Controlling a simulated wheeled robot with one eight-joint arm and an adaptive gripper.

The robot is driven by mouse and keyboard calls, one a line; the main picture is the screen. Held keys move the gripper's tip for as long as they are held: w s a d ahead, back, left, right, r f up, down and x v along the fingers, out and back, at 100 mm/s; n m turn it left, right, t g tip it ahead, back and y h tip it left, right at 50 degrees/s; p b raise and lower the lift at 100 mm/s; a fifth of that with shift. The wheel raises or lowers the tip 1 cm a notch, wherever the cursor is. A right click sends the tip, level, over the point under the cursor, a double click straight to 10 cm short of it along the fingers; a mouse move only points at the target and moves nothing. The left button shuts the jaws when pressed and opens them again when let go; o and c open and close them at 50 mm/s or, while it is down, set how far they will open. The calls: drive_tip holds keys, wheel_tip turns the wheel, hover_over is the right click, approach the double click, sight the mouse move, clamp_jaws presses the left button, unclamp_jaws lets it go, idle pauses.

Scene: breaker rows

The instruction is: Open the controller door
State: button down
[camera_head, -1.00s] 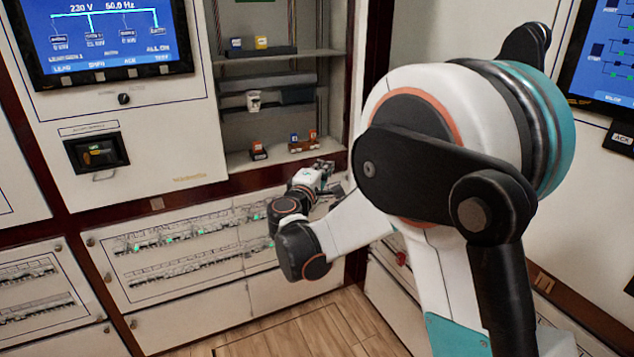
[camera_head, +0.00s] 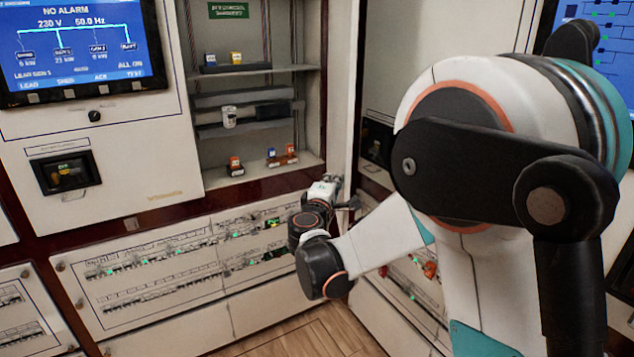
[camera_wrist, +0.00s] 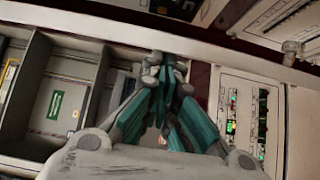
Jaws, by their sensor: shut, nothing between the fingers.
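No door is clearly marked as the controller door. In the head view, a tall shelf compartment (camera_head: 255,130) stands open, with its inside showing. A pale upright panel (camera_head: 345,80) runs along its right edge; I cannot tell whether it is a swung door or the frame. My gripper (camera_head: 343,196) is at the lower right corner of the compartment, close to this panel. Contact cannot be made out. In the wrist view, the teal fingers of my gripper (camera_wrist: 170,72) come together at the tips with nothing between them. The compartment also shows there at the left (camera_wrist: 60,100).
A screen panel (camera_head: 75,50) and a dark recessed unit (camera_head: 62,173) are at the left. Rows of breakers (camera_head: 190,245) lie below the compartment. More breakers (camera_wrist: 245,115) are right of my fingers. Another cabinet stands close behind my arm at the right. Small items stand on the shelves.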

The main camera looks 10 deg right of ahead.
drive_tip(key=s+d, duration=0.1)
drive_tip(key=d, duration=1.5)
drive_tip(key=shift+s+d, duration=0.2)
drive_tip(key=shift+d, duration=0.2)
